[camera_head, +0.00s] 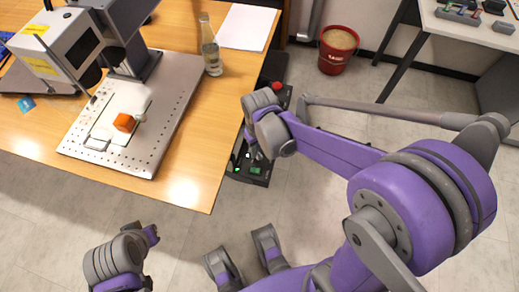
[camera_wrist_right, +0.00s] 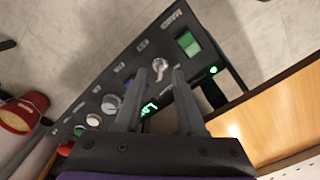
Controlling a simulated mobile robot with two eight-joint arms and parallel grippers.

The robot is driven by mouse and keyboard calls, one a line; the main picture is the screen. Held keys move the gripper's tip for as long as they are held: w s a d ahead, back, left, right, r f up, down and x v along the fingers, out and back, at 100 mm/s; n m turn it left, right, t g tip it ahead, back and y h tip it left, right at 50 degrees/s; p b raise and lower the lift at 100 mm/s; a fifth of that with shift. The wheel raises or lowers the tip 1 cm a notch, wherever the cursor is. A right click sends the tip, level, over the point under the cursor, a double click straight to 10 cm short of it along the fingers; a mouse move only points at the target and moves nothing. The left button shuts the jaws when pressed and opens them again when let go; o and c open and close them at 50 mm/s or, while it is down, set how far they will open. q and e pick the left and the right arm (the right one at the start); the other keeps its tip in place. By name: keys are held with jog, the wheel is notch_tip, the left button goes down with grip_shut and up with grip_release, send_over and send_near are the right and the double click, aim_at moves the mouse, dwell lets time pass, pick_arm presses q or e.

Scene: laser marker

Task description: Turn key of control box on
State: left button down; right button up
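The control box (camera_head: 262,165) is a long black panel beside the right edge of the wooden table in the head view. In the right wrist view the control box (camera_wrist_right: 85,112) shows several knobs, a lit green switch (camera_wrist_right: 187,42) and a green light. A silver key (camera_wrist_right: 160,68) stands on its face near the green switch. My right gripper (camera_head: 246,156) is over the panel in the head view. In the right wrist view the right gripper's (camera_wrist_right: 160,72) two dark fingers are apart, with the key seen between their tips; contact cannot be told. My left gripper's fingers do not show.
A red bucket (camera_head: 336,60) stands on the floor behind.

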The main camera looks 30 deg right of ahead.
notch_tip(320, 180, up, 9)
jog(key=p, duration=0.2)
jog(key=shift+r, duration=0.2)
dwell(0.4)
jog(key=s+r+t+p, duration=0.5)
jog(key=s+r+p, duration=0.4)
jog(key=r+p, duration=0.1)
jog(key=shift+r+m, duration=0.15)
jog(key=shift+m, duration=0.25)
